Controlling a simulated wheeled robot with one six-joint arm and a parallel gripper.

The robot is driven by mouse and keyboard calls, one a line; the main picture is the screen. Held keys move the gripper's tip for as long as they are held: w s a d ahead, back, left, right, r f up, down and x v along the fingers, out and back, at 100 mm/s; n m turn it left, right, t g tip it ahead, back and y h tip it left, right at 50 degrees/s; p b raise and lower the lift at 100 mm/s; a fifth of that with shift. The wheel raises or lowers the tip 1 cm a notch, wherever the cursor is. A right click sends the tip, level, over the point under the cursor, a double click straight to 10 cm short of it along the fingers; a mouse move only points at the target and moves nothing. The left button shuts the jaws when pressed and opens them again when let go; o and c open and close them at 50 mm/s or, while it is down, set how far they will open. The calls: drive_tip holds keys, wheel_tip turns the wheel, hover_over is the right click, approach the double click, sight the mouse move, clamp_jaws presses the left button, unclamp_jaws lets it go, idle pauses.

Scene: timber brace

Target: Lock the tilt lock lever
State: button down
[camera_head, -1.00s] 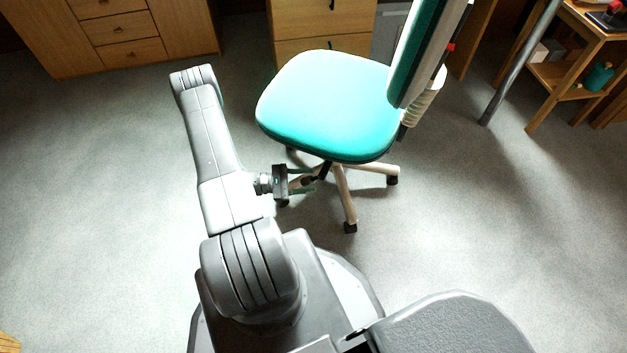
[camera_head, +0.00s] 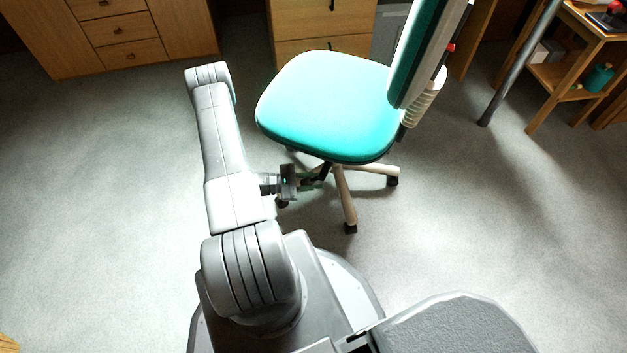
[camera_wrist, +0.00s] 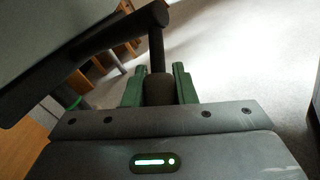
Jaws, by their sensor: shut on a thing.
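The office chair has a teal seat (camera_head: 325,105) and a light base with black casters. The tilt lock lever (camera_wrist: 158,88) is a dark rod with a thick grip end. It hangs from the dark mechanism under the seat in the wrist view. My gripper (camera_wrist: 158,76) has green fingers on both sides of the grip end and is shut on it. In the head view my gripper (camera_head: 312,182) is below the seat's front left edge, and the lever is small and hard to make out there.
The chair's backrest (camera_head: 418,55) rises at the right of the seat. A chair leg (camera_head: 344,195) with a caster is just right of my gripper. Wooden drawers (camera_head: 125,40) stand at the back and a wooden shelf (camera_head: 560,75) at the right. The grey floor at left is clear.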

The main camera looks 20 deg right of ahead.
drive_tip(key=shift+r, duration=0.1)
drive_tip(key=y+p, duration=0.1)
drive_tip(key=w+a+r+m+t+y+p, duration=0.1)
drive_tip(key=y, duration=0.1)
drive_tip(key=shift+w+r+m+t, duration=0.1)
drive_tip(key=shift+r+m+t, duration=0.15)
drive_tip(key=shift+m+t, duration=0.05)
drive_tip(key=shift+w+a+r+m+t+y+b, duration=0.25)
drive_tip(key=shift+r+m+t+y, duration=0.25)
drive_tip(key=shift+y, duration=0.3)
drive_tip(key=shift+w+a+r+m+t+y+b, duration=0.15)
drive_tip(key=shift+a+r+m+t+y, duration=0.1)
drive_tip(key=shift+t+y, duration=0.45)
drive_tip(key=c, duration=1.2)
unclamp_jaws()
drive_tip(key=shift+d, duration=0.1)
drive_tip(key=shift+r, duration=0.1)
drive_tip(key=p+v, duration=0.3)
drive_tip(key=v, duration=1)
drive_tip(key=shift+w+a+r, duration=0.15)
drive_tip(key=shift+a+r, duration=0.1)
